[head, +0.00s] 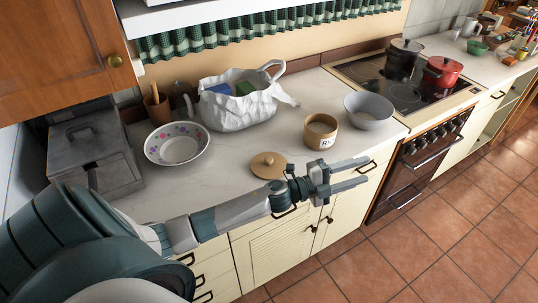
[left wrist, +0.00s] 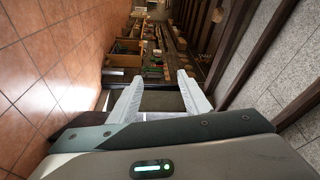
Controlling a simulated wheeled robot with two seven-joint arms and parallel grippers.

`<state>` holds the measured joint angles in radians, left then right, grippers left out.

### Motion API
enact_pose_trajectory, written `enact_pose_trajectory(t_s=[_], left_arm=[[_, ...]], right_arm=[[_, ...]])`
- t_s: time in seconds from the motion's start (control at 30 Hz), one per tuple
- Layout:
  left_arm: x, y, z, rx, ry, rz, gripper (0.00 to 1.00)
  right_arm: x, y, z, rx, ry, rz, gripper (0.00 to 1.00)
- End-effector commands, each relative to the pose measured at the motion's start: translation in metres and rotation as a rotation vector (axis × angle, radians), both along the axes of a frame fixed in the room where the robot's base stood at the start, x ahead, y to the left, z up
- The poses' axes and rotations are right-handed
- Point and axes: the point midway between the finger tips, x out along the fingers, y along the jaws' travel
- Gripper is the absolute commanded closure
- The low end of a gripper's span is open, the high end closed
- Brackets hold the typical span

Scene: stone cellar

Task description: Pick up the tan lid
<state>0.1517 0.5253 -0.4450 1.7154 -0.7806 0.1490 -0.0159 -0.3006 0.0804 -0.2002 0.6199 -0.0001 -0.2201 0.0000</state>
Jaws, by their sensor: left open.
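The tan lid (head: 268,165) is a round disc with a small knob, lying flat on the white countertop (head: 225,185) in the head view. My left gripper (head: 358,174) is open and empty, to the right of the lid and out past the counter's front edge. My left forearm passes just in front of the lid in the picture. In the left wrist view the open fingers (left wrist: 158,100) have nothing between them, and the lid does not show. My right gripper is not seen.
A tan jar (head: 321,132) stands behind the lid, with a grey bowl (head: 369,110) to its right. A patterned bowl (head: 177,145) and a white bag (head: 238,108) stand to the left. The stove (head: 405,95) holds a black pot and a red pot (head: 442,71).

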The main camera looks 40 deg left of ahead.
Motion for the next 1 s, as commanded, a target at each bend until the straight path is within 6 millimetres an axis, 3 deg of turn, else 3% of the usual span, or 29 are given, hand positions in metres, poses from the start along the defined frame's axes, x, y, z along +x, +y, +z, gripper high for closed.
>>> enact_pose_trajectory(t_s=[0.03, 0.13, 0.27, 0.37, 0.47, 0.57, 0.7, 0.8, 0.9, 1.0], left_arm=[[0.002, -0.009, 0.027, 0.088, -0.086, -0.09, 0.56], [-0.007, -0.027, 0.059, 0.286, -0.233, -0.289, 0.56], [-0.026, -0.029, 0.074, 0.576, -0.364, -0.537, 0.56], [-0.037, -0.009, 0.071, 0.817, -0.41, -0.712, 0.56], [-0.044, 0.033, 0.066, 1.068, -0.403, -0.866, 0.56], [-0.048, 0.092, 0.065, 1.311, -0.337, -0.995, 0.56], [-0.054, 0.179, 0.078, 1.588, -0.183, -1.113, 0.56], [-0.06, 0.229, 0.092, 1.718, -0.069, -1.157, 0.56], [-0.066, 0.261, 0.103, 1.793, 0.015, -1.182, 0.56], [-0.069, 0.276, 0.109, 1.828, 0.059, -1.191, 0.56]], right_arm=[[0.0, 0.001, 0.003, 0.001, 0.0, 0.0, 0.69], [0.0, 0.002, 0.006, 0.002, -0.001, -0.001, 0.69], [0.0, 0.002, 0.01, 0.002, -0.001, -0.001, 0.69], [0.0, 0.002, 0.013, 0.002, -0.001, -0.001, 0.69], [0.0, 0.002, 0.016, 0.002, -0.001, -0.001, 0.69], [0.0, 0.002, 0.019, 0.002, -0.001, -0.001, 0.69], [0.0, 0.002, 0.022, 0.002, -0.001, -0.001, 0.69], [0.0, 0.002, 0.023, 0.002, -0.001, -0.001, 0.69], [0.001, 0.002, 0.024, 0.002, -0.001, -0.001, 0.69], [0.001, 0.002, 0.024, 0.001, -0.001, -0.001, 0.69]])
